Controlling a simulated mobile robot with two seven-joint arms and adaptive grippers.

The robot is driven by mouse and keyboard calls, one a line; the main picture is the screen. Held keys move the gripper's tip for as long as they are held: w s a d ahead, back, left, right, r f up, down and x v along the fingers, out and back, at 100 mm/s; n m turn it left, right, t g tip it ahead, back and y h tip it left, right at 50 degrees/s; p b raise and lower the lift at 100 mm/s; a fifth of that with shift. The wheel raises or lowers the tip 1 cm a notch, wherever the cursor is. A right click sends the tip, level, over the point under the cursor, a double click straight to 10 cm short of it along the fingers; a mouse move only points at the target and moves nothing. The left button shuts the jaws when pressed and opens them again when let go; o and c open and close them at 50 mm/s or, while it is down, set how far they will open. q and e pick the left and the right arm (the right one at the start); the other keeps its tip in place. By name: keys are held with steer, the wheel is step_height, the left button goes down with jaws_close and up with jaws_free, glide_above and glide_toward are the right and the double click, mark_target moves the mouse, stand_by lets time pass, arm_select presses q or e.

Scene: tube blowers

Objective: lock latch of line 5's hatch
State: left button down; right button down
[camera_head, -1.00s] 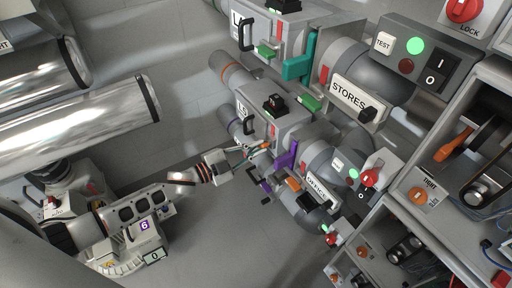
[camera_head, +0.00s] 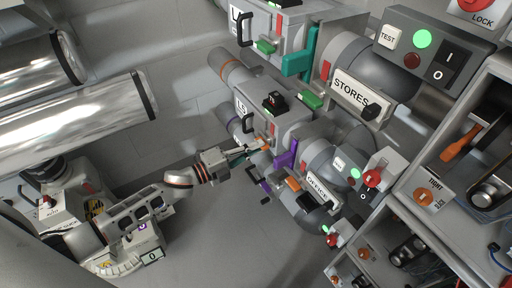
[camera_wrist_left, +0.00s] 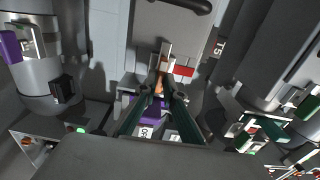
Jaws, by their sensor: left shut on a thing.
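In the left wrist view the lever (camera_wrist_left: 161,80) stands beside the red mark (camera_wrist_left: 183,71). My left gripper (camera_head: 260,147) is shut on the lever; its fingers (camera_wrist_left: 160,97) partly hide it. My right gripper is not in view.
A purple lever (camera_head: 287,156) is close right of my fingers. Line 4's hatch (camera_head: 273,22) with a teal lever (camera_head: 298,62) is above. The OFFICE unit (camera_head: 318,188) is at lower right and the STORES unit (camera_head: 352,92) at upper right. Open floor (camera_head: 215,235) lies below my arm.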

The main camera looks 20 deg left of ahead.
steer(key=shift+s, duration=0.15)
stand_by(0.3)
arm_select(q)
steer(key=c, duration=2.1)
jaws_free()
steer(key=shift+c, duration=0.2)
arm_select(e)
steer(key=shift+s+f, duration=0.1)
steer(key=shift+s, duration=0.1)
arm_select(q)
steer(key=v, duration=1.2)
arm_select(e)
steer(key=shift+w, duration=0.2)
